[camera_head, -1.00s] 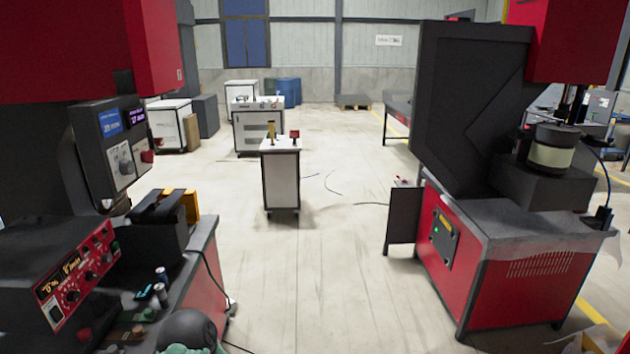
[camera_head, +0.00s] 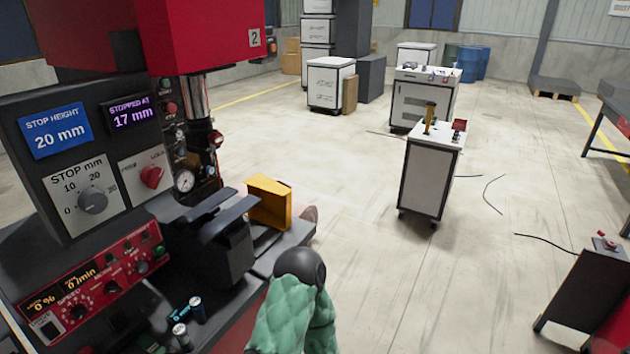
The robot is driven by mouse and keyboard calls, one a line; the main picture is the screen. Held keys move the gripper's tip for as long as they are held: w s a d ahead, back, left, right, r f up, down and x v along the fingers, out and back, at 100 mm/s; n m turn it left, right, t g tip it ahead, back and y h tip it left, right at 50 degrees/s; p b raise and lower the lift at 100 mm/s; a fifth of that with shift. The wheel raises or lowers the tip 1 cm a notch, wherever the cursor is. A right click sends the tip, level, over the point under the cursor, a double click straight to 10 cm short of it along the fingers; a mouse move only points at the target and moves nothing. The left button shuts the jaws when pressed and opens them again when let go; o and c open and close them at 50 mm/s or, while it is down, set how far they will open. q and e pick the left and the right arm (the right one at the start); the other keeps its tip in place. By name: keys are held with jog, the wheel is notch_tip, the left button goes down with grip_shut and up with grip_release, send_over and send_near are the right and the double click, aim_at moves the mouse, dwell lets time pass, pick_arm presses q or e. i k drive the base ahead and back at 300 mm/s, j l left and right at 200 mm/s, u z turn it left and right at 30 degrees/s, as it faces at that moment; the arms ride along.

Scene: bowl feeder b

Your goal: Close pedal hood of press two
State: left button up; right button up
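Press two, marked with a 2 on its red head (camera_head: 200,25), fills the left of the view. Its control box (camera_head: 80,150) reads stop height 20 mm and stopped at 17 mm. A yellow-orange open-sided piece (camera_head: 270,203) sits on the bench behind a black angular block (camera_head: 225,240). I cannot tell whether either is the pedal hood, and no pedal is clearly visible. The floor close under the press is out of view or hidden by the bench. Neither of my grippers shows.
A green quilted shape (camera_head: 290,315) with a dark round end stands at the bottom, by the bench's edge. A red panel with knobs (camera_head: 95,285) is at lower left. A white cart (camera_head: 428,180) stands on the floor, which is largely clear around it. Thin cables lie to its right.

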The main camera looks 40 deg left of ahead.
aim_at(274, 211)
jog(key=i+z, duration=0.2)
jog(key=i, duration=0.45)
jog(key=i+z, duration=0.15)
jog(key=i, duration=0.55)
jog(key=i+j+z, duration=0.2)
jog(key=i, duration=0.45)
jog(key=i+l+u, duration=0.1)
jog(key=i+u, duration=0.25)
jog(key=i+l+u, duration=0.45)
jog(key=i+u, duration=0.3)
jog(key=u, duration=2.05)
